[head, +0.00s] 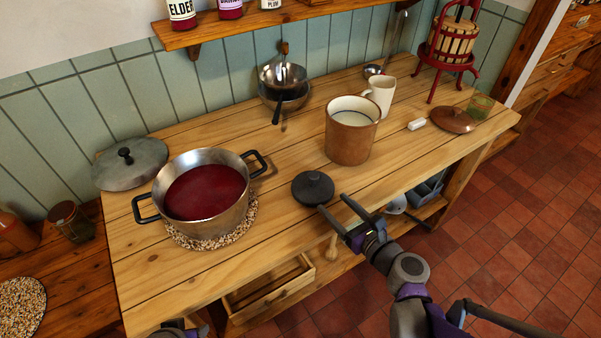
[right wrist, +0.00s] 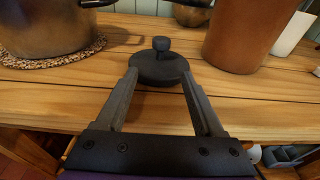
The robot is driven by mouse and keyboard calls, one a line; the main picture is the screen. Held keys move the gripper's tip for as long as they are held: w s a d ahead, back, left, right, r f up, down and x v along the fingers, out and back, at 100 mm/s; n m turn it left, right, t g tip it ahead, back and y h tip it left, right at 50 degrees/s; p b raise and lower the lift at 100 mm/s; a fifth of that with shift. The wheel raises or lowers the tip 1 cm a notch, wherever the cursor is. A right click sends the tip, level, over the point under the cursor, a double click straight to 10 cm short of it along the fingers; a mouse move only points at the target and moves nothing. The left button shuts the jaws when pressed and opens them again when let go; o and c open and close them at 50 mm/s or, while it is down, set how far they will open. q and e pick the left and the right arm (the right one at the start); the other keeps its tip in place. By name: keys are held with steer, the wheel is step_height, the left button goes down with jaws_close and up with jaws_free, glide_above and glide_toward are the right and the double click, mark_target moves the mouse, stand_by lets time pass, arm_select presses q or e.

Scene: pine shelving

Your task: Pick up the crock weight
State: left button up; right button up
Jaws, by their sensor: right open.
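The crock weight appears to be the dark round disc with a knob (head: 313,188). It lies flat on the wooden worktop between the pot and the brown crock. In the right wrist view the weight (right wrist: 160,46) sits ahead, with its near edge between the fingertips. My right gripper (head: 332,203) is open and empty at the front right of the weight; its fingers (right wrist: 159,73) point at it. I cannot tell whether they touch it. My left gripper (head: 180,329) only partly shows at the bottom edge, its jaws unclear.
A pot of red liquid (head: 205,190) stands left on a speckled mat (head: 212,241). The brown crock (head: 351,143) stands behind right, with a white mug (head: 380,92) beyond. A drawer (head: 270,290) is open below the front edge. Worktop right of the weight is clear.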

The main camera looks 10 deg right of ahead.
mark_target(316, 184)
steer(key=x, duration=0.5)
steer(key=shift+w+a+b, duration=0.1)
steer(key=shift+w+b, duration=0.1)
steer(key=shift+b, duration=0.1)
steer(key=x, duration=0.5)
steer(key=shift+w+r, duration=0.15)
steer(key=shift+r, duration=0.15)
jaws_close()
stand_by(0.8)
